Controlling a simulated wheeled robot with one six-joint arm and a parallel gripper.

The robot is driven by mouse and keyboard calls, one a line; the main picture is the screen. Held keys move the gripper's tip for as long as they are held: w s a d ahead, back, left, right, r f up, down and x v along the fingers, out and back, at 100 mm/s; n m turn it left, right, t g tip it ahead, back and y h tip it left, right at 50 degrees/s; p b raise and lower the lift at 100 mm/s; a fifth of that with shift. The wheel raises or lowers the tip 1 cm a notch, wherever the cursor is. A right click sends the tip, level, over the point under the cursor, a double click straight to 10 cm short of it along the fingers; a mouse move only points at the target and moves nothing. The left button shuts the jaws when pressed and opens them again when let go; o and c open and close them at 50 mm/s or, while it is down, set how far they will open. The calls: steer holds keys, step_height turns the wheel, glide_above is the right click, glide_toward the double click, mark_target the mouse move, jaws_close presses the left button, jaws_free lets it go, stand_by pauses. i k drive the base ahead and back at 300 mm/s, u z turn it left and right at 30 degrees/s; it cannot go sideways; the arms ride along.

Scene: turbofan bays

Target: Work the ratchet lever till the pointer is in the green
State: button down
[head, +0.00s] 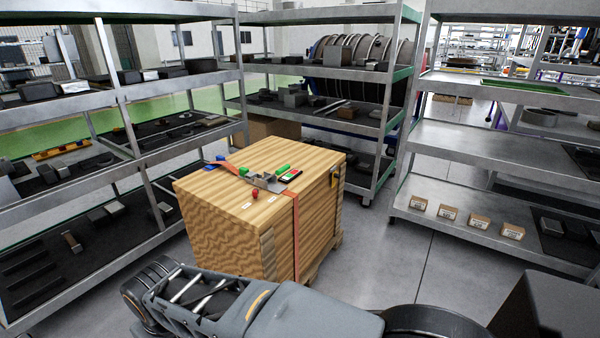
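A wooden crate (225,235) stands on the floor in the middle, with an orange-red strap (296,235) over its top and down its near side. A grey metal ratchet (262,180) sits on top of the crate. Small green parts show beside it, one at its far right (282,169) and one at its left (244,171). A dark gauge plate (291,176) with red and green patches lies right of the ratchet; its pointer is too small to read. Which part is the lever, and its angle, I cannot tell. My arm crosses the bottom; my gripper is not visible.
A red knob (255,194) and blue pieces (209,167) are also on the crate top. Loaded metal shelves stand at left (115,95), behind (310,70) and right (480,145). Small boxes (448,213) line the right shelf. Grey floor (390,260) is clear right of the crate.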

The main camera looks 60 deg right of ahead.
mark_target(286, 167)
steer(key=u, duration=0.55)
steer(key=k, duration=0.1)
steer(key=z, duration=1.7)
